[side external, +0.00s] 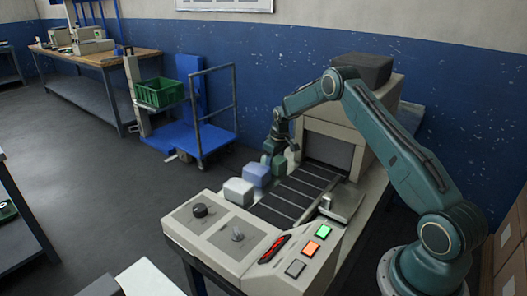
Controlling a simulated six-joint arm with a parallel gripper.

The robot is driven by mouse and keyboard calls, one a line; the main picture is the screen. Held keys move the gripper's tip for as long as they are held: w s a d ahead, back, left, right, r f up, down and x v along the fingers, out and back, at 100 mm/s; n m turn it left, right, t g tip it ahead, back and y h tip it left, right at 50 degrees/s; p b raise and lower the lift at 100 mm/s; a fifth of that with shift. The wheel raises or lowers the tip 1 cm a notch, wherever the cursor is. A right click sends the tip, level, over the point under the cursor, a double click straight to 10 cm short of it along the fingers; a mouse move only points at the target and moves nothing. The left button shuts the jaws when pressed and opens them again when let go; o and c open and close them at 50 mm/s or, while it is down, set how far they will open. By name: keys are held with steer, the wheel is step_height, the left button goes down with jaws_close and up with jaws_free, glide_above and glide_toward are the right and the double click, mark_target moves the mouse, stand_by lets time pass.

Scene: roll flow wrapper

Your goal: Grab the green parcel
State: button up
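The green parcel (279,163) appears as a small dark green block at the far end of a row of parcels, along the left side of the conveyor. My gripper (274,151) points down directly above it, very close to its top. The fingers are small and dark, so I cannot tell whether they are open or shut, or whether they touch the parcel. The parcel's upper part is partly hidden by the gripper.
A blue parcel (257,174) and a white parcel (238,191) stand in front of the green one. The dark slatted conveyor (293,197) runs to the wrapper housing (335,130). The control panel (230,233) is in front. A green crate (160,93) stands on a blue trolley behind.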

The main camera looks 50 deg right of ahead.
steer(key=shift+r, duration=0.1)
steer(key=shift+c, duration=0.3)
step_height(320, 180, up, 20)
stand_by(0.7)
stand_by(0.5)
